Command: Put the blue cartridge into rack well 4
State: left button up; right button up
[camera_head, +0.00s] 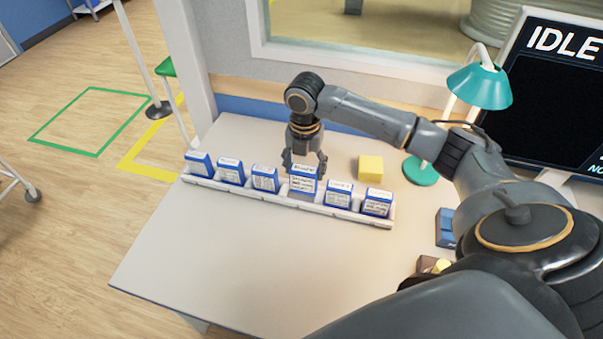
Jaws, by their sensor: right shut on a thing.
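A long white rack (287,200) stands on the table and holds a row of blue cartridges with white labels. My right gripper (304,163) points down over the fourth place from the left and is shut on a blue cartridge (303,180). That cartridge is upright and in line with the row. Its top stands higher than its neighbours, the third cartridge (265,179) and the fifth cartridge (338,194). Its lower end is at the rack; I cannot tell how deep it sits in the well. My left gripper is not in view.
A yellow block (370,168) lies behind the rack. A teal lamp (480,86) and a dark monitor (553,90) reading IDLE stand at the right. A blue object (446,228) lies near my right arm. The table (215,250) is clear in front of the rack.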

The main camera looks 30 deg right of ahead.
jog(key=shift+w+d+f, duration=0.15)
jog(key=shift+w+f, duration=0.25)
jog(key=shift+f, duration=0.6)
jog(key=shift+w+d+f, duration=0.15)
jog(key=shift+w+f, duration=0.3)
jog(key=shift+f, duration=0.6)
jog(key=shift+w+d+f, duration=0.15)
jog(key=shift+w+f, duration=0.25)
jog(key=shift+f, duration=0.6)
jog(key=o, duration=1.2)
jog(key=shift+f, duration=0.15)
notch_tip(320, 180, up, 12)
jog(key=shift+r+b, duration=0.2)
jog(key=shift+b, duration=0.1)
jog(key=shift+a+f, duration=0.1)
